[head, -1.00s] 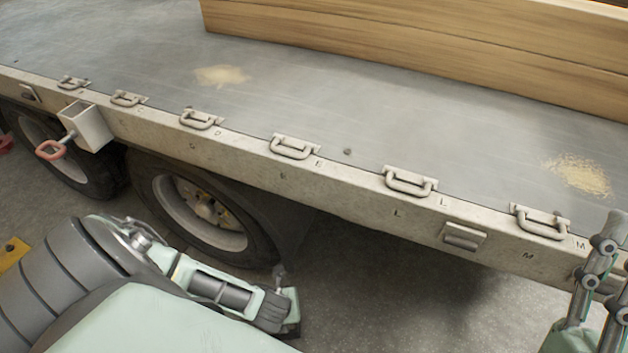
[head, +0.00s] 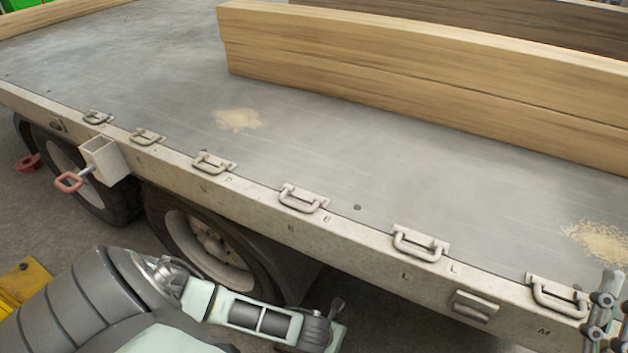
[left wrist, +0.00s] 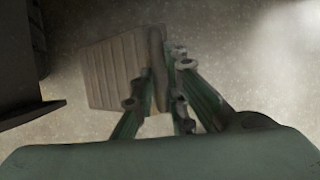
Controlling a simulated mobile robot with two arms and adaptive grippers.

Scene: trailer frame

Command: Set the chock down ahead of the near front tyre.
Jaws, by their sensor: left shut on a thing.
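My left gripper (left wrist: 160,72) is shut on the chock (left wrist: 112,72), a grey-brown ribbed block, in the left wrist view. The chock is held over speckled grey floor; whether it touches the floor I cannot tell. In the head view my left arm reaches past the nearer tyre (head: 172,240), and the chock is hidden there. That tyre sits under the trailer bed, partly covered by the bed's edge and my arm. A second tyre (head: 118,206) stands farther left. My right gripper (head: 598,318) is only partly in view at the right edge, and its opening is unclear.
The trailer's side rail (head: 255,213) with several metal loops runs above the tyres. A box bracket with a red handle (head: 68,182) juts from it. Timber beams (head: 420,85) lie on the bed. A yellow object (head: 22,284) is on the floor at left.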

